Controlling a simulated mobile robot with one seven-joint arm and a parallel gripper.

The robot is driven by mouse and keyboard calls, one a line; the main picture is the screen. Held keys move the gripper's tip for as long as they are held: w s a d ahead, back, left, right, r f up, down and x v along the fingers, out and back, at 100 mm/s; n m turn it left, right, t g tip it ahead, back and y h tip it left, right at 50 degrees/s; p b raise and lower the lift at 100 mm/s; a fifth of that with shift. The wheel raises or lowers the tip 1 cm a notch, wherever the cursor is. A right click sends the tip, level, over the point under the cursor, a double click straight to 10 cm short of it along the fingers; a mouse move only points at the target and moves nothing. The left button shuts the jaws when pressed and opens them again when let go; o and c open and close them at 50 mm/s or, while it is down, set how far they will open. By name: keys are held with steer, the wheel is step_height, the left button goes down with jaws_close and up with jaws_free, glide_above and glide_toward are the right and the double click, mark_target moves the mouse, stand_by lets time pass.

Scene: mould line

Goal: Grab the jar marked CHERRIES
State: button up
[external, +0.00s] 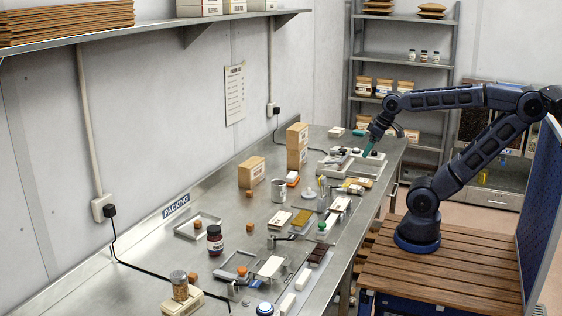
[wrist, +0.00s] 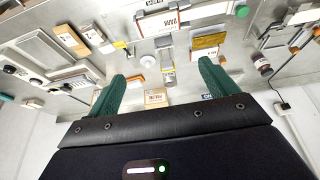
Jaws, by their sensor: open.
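A dark jar (external: 215,240) with a red band and a white label stands upright on the steel bench in the external view, left of the middle. Its label is too small to read, so I cannot tell if it says CHERRIES. A similar dark jar shows at the right in the wrist view (wrist: 264,68). My gripper (external: 370,146) is at the far end of the bench, well away from the dark jar. In the wrist view its green fingers (wrist: 161,70) are spread apart with nothing held between them.
A glass jar with brown contents (external: 179,286) stands on a scale at the near end. Cardboard boxes (external: 251,173), a mug (external: 278,190), trays and small parts crowd the bench between my gripper and the dark jar. Small jars (external: 423,56) stand on the back rack.

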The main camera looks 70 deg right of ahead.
steer(key=w+a+r+m+g, duration=0.1)
steer(key=w+a+r+m, duration=0.15)
steer(key=w, duration=0.55)
steer(key=w+a+r+m, duration=0.1)
steer(key=w+a+r, duration=0.25)
steer(key=w, duration=0.45)
steer(key=m+g, duration=0.4)
steer(key=m, duration=0.4)
glide_above(214, 228)
steer(key=f, duration=1.9)
steer(key=shift+w+d+f, duration=0.15)
steer(key=shift+d+f, duration=0.05)
steer(key=shift+f, duration=0.2)
steer(key=shift+a+f, duration=0.25)
steer(key=shift+f, duration=5.4)
steer(key=shift+r, duration=0.1)
steer(key=c, duration=1.2)
